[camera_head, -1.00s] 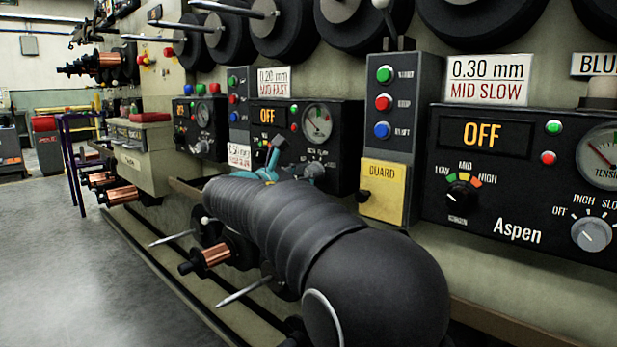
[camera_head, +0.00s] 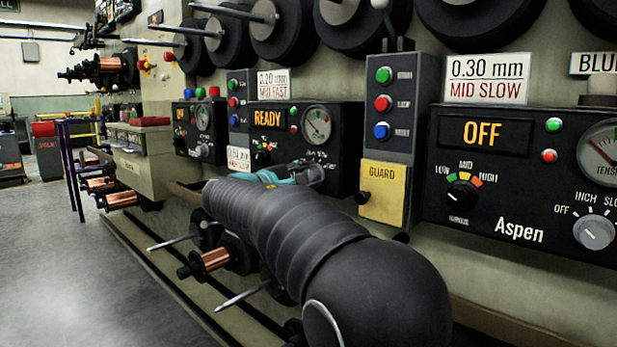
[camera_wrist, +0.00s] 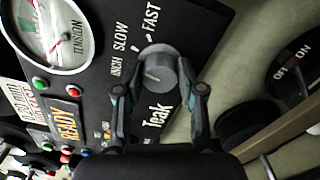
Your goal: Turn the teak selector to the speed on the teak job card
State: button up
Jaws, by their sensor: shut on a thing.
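The teak panel (camera_wrist: 100,100), lettered "Teak", fills much of the wrist view. Its grey selector knob (camera_wrist: 154,68) sits between my two fingertips. My gripper (camera_wrist: 158,85) is shut on the knob, one finger on each side. INCH, SLOW and FAST are printed around the knob; I cannot tell exactly which its mark faces. The panel display (camera_head: 269,119) reads READY in amber. A card (camera_head: 272,82) above that panel reads "0.20 mm MID FAST". In the head view my gripper (camera_head: 318,172) covers the knob and the panel's name.
The Aspen panel (camera_head: 515,232), reading OFF, and its "0.30 mm MID SLOW" card (camera_head: 487,80) are nearer on the right. A yellow guard box (camera_head: 384,193) stands between the panels. Another small card (camera_head: 238,159) hangs left of teak. Copper spools project below; floor is clear at left.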

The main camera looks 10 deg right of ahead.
jog(key=shift+a+m, duration=0.15)
jog(key=shift+m, duration=3.55)
jog(key=o, duration=1.1)
jog(key=shift+o, duration=0.2)
jog(key=shift+m, duration=0.3)
jog(key=v, duration=1.2)
